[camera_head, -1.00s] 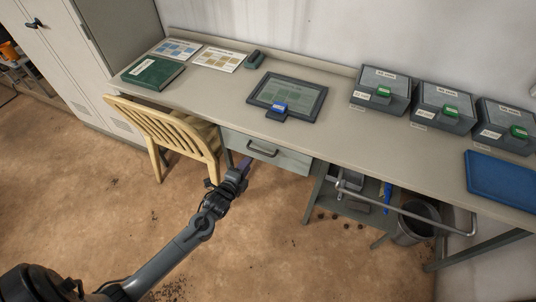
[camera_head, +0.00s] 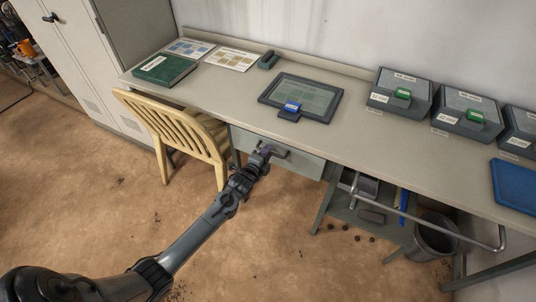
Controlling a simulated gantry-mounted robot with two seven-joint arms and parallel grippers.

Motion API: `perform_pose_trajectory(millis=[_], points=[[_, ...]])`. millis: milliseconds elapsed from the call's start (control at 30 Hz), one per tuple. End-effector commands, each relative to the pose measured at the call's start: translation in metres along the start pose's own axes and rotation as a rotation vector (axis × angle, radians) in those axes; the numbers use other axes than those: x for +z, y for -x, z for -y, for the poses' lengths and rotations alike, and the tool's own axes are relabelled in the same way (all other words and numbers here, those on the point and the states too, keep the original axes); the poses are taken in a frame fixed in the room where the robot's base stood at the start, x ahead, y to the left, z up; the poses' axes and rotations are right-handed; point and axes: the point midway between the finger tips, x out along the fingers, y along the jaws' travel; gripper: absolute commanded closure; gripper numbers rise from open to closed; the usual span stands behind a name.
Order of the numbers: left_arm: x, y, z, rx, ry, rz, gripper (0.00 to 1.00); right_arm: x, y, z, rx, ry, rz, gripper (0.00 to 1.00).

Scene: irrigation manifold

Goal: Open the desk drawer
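The desk drawer (camera_head: 303,164) is a grey front under the desk top, left of the middle of the desk, and it looks closed. Its dark bar handle (camera_head: 281,152) is partly hidden by my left gripper (camera_head: 264,153). The gripper's fingertips are at the left end of the handle. Whether they touch or enclose the bar, and how far apart they are, is too small to tell. My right gripper is not in the view.
The desk (camera_head: 370,138) carries a tablet (camera_head: 301,97), a green book (camera_head: 164,70), grey boxes (camera_head: 398,92) and a blue tray (camera_head: 515,185). A wooden chair (camera_head: 178,130) stands close left of the drawer. A metal rail (camera_head: 425,228) and a bin (camera_head: 434,238) are at the right. Floor in front is clear.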

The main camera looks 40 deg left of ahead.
Motion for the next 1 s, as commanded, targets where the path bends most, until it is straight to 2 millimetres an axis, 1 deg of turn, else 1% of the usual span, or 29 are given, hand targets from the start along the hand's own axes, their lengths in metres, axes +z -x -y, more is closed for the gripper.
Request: perform_pose_trajectory(millis=[33,167,467,500,667,700,1000], points=[[0.0,-0.0048,-0.0015,0.0,0.001,0.0,0.71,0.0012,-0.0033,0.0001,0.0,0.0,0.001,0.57],[-0.0003,-0.0108,-0.0004,0.0,0.001,-0.001,0.71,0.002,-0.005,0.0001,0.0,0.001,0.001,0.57],[-0.0001,-0.0122,0.0,0.001,0.0,-0.001,0.71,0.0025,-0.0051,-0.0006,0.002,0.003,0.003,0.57],[-0.0001,-0.0121,0.0,0.001,0.0,-0.001,0.74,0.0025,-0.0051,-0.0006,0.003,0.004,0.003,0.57],[-0.0001,-0.0121,0.0,0.001,0.0,-0.001,0.98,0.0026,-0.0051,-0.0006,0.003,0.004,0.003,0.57],[-0.0001,-0.012,0.0,0.001,0.0,-0.001,1.0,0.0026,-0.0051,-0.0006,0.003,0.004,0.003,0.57],[-0.0002,-0.0117,0.0001,0.001,0.0,-0.001,1.0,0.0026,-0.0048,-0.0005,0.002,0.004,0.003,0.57]])
